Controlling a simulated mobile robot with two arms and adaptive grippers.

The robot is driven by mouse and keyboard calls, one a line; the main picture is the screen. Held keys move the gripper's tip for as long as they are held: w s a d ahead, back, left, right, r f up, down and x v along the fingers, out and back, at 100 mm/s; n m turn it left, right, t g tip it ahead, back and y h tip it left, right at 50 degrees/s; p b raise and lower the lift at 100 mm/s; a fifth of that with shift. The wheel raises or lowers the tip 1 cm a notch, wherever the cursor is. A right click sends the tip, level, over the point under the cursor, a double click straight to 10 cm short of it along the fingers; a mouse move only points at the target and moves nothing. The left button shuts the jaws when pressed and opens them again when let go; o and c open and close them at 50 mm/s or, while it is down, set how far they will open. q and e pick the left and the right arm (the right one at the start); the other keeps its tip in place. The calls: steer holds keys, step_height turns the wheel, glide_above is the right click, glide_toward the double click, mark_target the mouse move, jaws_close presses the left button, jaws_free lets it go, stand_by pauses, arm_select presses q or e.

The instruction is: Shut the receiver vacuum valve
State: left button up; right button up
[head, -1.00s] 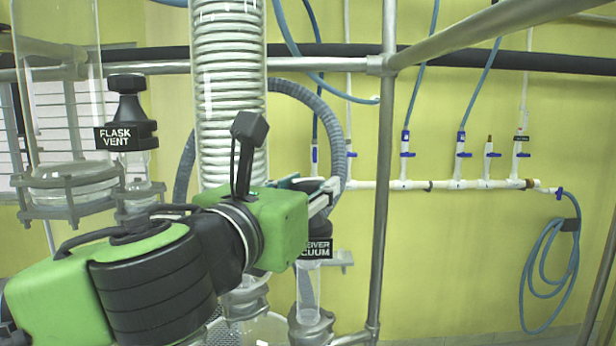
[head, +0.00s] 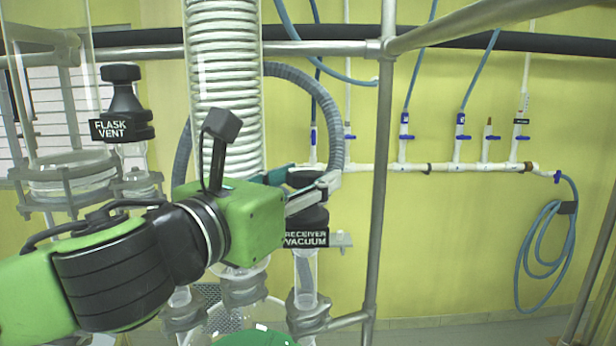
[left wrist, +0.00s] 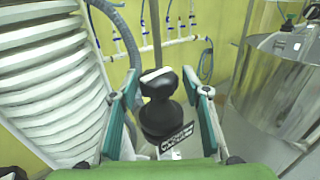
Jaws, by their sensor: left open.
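The receiver vacuum valve is a black knob with a "RECEIVER VACUUM" label (head: 306,239), on top of a clear glass tube right of the white coil column. My left gripper (head: 312,178) is open at the knob's height, its fingers reaching across the knob top and partly hiding it. In the left wrist view the knob (left wrist: 159,108) stands upright between the two open fingers (left wrist: 168,72), with visible gaps on both sides. Its label (left wrist: 176,141) is tilted in that view and partly hidden by my gripper's green body. My right gripper is not in view.
The similar black flask vent valve (head: 122,108) stands at the left. The coil column (head: 224,90) is close beside my left gripper. A vertical metal post (head: 381,180) stands to the right. A white wall manifold (head: 440,168) with blue valves is behind.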

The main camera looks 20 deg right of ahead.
mark_target(295, 184)
arm_select(q)
steer(key=v, duration=0.6)
steer(key=shift+a, duration=0.4)
steer(key=shift+s+a, duration=0.15)
steer(key=shift+s, duration=0.1)
steer(key=shift+f, duration=0.1)
